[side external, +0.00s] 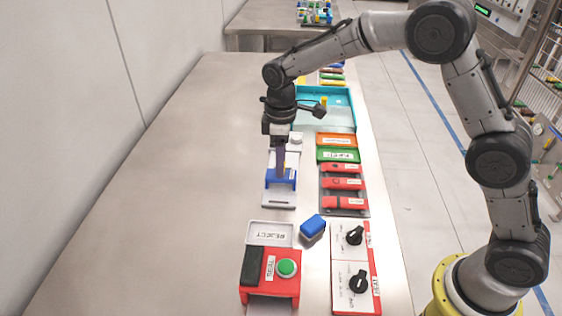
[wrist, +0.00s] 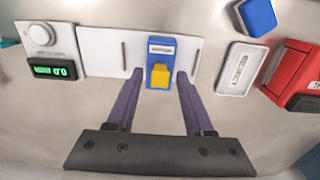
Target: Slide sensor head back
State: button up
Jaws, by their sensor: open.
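The sensor head is a blue block with a yellow tab; in the wrist view the blue body (wrist: 161,50) sits across a white slotted plate (wrist: 105,50). In the side external view its blue part (side external: 270,180) shows low under my gripper, and the plate's bare end (side external: 279,200) points toward the camera. My gripper (wrist: 160,74) is open, with one purple finger on each side of the head and a gap to both. The yellow tab (wrist: 160,77) lies between the fingertips. In the side external view my gripper (side external: 281,175) points straight down and hides much of the head.
A knob and a green-lit display (wrist: 52,69) stand at the plate's left end in the wrist view. A REJECT tray (side external: 270,233), a blue block (side external: 312,227) and a red button box (side external: 270,285) stand nearer the camera. Red parts (side external: 343,184) lie to the right. The table's left side is clear.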

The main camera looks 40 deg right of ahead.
jog(key=shift+f, duration=0.4)
jog(key=shift+c, duration=0.3)
grip_shut()
dwell(0.9)
